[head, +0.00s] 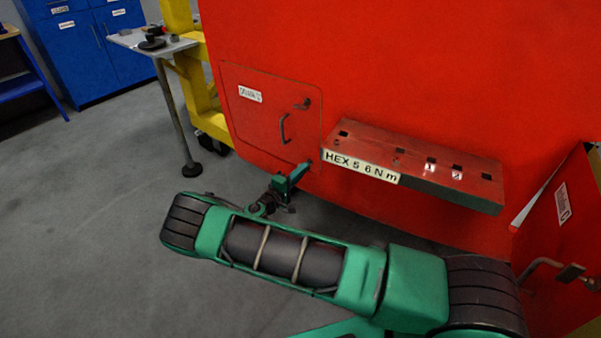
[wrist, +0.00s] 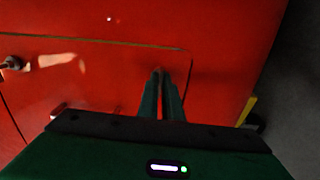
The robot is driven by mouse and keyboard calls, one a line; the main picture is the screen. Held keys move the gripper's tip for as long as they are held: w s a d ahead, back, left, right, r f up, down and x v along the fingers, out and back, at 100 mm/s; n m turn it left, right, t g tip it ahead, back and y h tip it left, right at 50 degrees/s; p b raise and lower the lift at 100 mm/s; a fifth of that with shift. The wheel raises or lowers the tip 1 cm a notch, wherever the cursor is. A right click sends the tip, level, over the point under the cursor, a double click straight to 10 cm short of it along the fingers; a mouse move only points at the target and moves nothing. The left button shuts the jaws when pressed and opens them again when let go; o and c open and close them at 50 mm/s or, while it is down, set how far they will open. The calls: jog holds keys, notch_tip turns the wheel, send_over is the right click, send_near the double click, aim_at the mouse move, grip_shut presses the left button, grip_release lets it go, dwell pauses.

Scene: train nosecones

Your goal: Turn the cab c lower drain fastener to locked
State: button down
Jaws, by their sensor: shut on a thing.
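The drain panel (head: 262,112) is a red hatch with a white label, low on the red nosecone. Its upper fastener (head: 305,103) is a dark knob near the top right corner. The lower drain fastener (head: 309,162) is at the panel's bottom right corner, mostly hidden by my gripper (head: 299,172). My gripper's fingers are shut on the lower fastener, close to the red surface. In the wrist view the narrow fingers (wrist: 160,80) meet near the panel's rounded corner. The fastener's turn angle cannot be made out.
A dark handle (head: 284,128) stands out from the panel. A red ledge (head: 440,172) labelled "HEX 5 6 N m" juts out just right of my gripper. A small grey table (head: 150,42) and a yellow frame (head: 196,75) stand behind left. Grey floor (head: 80,220) is free at left.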

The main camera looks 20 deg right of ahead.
jog(key=c, duration=1.9)
grip_release()
jog(key=shift+f, duration=0.15)
jog(key=shift+c, duration=0.2)
jog(key=shift+s, duration=0.1)
jog(key=v, duration=1)
jog(key=shift+s+a, duration=0.2)
jog(key=shift+a, duration=0.05)
